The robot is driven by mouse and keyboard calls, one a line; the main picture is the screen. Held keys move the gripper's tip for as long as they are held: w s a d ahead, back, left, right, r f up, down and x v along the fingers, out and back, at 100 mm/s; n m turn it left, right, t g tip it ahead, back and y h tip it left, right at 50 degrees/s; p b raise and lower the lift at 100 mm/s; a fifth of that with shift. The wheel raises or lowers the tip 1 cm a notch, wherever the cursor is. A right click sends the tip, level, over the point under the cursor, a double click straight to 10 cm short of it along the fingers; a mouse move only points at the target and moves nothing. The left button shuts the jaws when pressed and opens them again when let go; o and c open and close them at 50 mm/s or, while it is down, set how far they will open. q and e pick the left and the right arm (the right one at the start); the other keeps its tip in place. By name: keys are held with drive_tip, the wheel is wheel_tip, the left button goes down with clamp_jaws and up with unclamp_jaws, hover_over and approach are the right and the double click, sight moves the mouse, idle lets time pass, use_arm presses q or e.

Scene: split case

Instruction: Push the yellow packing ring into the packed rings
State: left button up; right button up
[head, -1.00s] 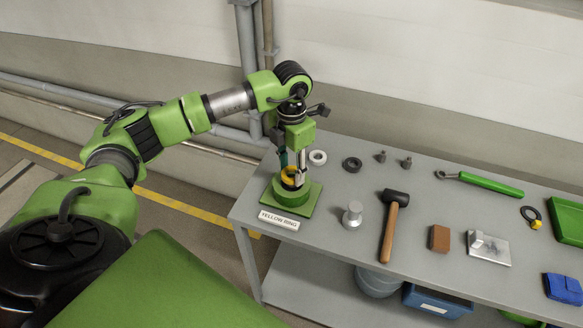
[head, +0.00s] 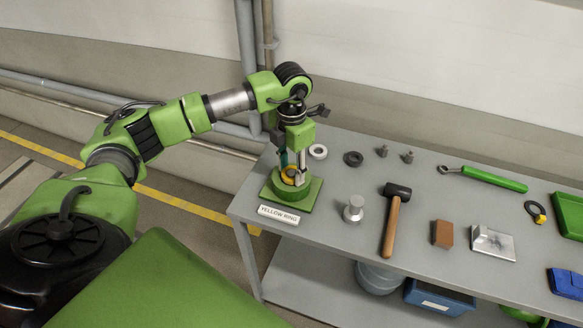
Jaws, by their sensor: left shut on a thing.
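The yellow packing ring (head: 289,173) is in the fingers of my left gripper (head: 291,172), at the top of the green round housing on the green base plate (head: 302,206). My left gripper points down and is shut on the ring. The housing (head: 291,188) stands at the table's left end. The ring is at the level of the housing's mouth; how deep it sits, and the packed rings inside, I cannot make out. A white label reading "YELLOW RING" (head: 278,214) lies in front of the plate. My right gripper is not in view.
A white ring (head: 318,152), a black ring (head: 353,159) and two small metal parts lie behind. A metal stepped plug (head: 353,210), a hammer (head: 393,222), a brown block (head: 442,234) and a green-handled wrench (head: 488,178) lie right on the grey table (head: 330,250).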

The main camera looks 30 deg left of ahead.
use_arm(q)
drive_tip(key=shift+s+f, duration=0.1)
drive_tip(key=shift+f, duration=0.15)
drive_tip(key=o, duration=1)
wheel_tip(320, 180, up, 12)
drive_tip(key=shift+r, duration=0.1)
idle(0.4)
